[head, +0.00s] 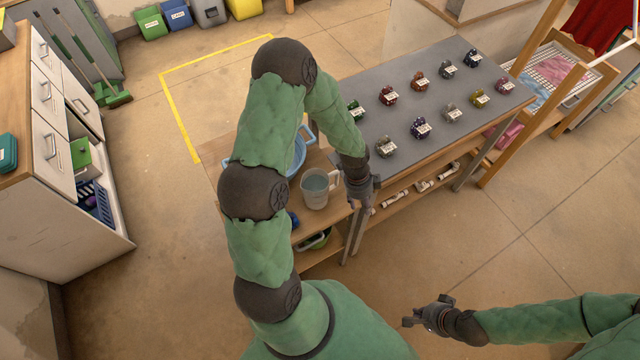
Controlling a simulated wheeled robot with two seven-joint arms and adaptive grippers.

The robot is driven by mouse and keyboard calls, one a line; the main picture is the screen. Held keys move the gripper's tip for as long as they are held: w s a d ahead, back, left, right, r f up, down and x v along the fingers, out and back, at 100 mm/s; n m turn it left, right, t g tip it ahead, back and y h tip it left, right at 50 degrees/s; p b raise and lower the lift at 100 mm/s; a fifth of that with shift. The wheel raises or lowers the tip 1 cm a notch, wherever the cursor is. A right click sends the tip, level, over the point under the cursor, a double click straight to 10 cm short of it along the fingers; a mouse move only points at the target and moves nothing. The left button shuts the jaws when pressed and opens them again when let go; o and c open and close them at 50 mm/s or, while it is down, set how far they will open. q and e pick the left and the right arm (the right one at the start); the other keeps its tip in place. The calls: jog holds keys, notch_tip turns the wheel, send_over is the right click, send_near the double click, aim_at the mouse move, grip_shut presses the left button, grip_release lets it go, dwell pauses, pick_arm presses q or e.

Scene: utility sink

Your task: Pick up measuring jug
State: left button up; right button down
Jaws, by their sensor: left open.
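The measuring jug (314,193) is a pale, translucent grey jug standing upright on the wooden counter, its handle toward the right. My left arm arches over the counter and its gripper (362,203) points down just right of the jug, close by the handle. The left gripper is open. I cannot tell whether its fingers are around the handle or only beside it. My right gripper (410,321) is low at the right, over the floor and away from the counter; its jaws are too small to read.
A blue basin (299,157) sits behind the jug, partly hidden by my left arm. The grey worktop (450,92) adjoining at the right holds several small labelled items. A lower shelf (410,192) carries white pipe pieces. Open floor lies to the right.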

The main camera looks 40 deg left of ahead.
aim_at(338, 173)
pick_arm(q)
jog(key=a+r+m+y+p, duration=0.1)
jog(key=a+r+m, duration=0.1)
jog(key=a+r, duration=0.1)
jog(key=w+a+r+m, duration=0.1)
jog(key=a+r+m, duration=0.2)
jog(key=a, duration=0.2)
jog(key=w+a+r+m+y+p, duration=0.1)
jog(key=a+r+m, duration=0.2)
jog(key=a+r, duration=0.1)
jog(key=shift+r+y+p, duration=0.1)
jog(key=shift+y+p, duration=0.2)
jog(key=shift+p, duration=0.05)
notch_tip(338, 173, down, 11)
jog(key=shift+w+r+b, duration=0.1)
jog(key=shift+r+b, duration=0.05)
jog(key=shift+b, duration=0.8)
jog(key=shift+r, duration=0.1)
grip_shut()
